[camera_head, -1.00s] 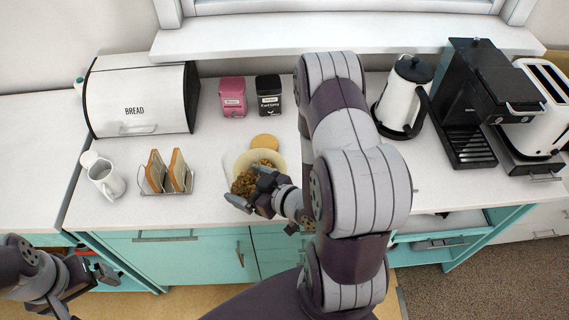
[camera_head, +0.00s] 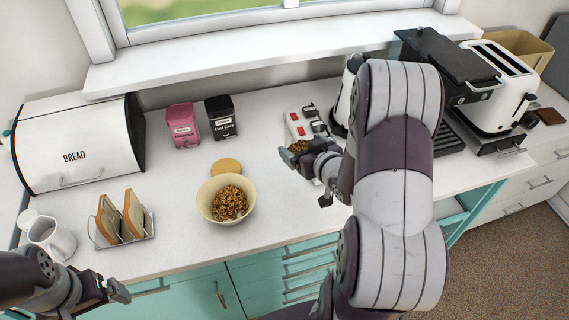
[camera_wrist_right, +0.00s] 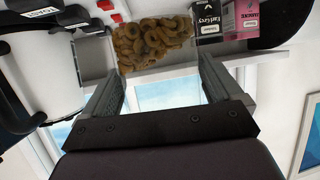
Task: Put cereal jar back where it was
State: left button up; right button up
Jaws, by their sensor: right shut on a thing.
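My right gripper (camera_head: 318,166) is shut on the cereal jar, a clear container whose brown ring-shaped cereal (camera_head: 299,146) shows beside the fingers. The jar is right of the bowl, over the back part of the counter; its walls are hard to see, and I cannot tell whether its base touches. In the right wrist view, the cereal (camera_wrist_right: 154,43) shows beyond the two fingertips of the right gripper (camera_wrist_right: 160,75). A round tan lid (camera_head: 226,167) lies on the counter behind the bowl. My left gripper (camera_head: 115,291) is low at the left; its opening is unclear.
A cream bowl (camera_head: 204,208) holds cereal. Pink (camera_head: 183,125) and black (camera_head: 221,117) tins stand behind it. A power strip (camera_head: 298,126) and a kettle (camera_head: 345,92) are near my right gripper. The toast rack (camera_head: 148,229), mug (camera_head: 50,236) and bread bin (camera_head: 80,142) are left.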

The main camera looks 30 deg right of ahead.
jog(key=w+a+f, duration=0.1)
jog(key=w, duration=0.1)
jog(key=w+a+f, duration=0.1)
jog(key=w+f, duration=0.1)
jog(key=w+a+f, duration=0.1)
jog(key=w, duration=0.1)
jog(key=shift+a+f, duration=0.15)
jog(key=shift+a, duration=0.05)
notch_tip(320, 180, down, 3)
jog(key=shift+s+r+p, duration=0.1)
jog(key=shift+p, duration=0.3)
jog(key=shift+f, duration=0.5)
jog(key=shift+f, duration=0.15)
jog(key=o, duration=1)
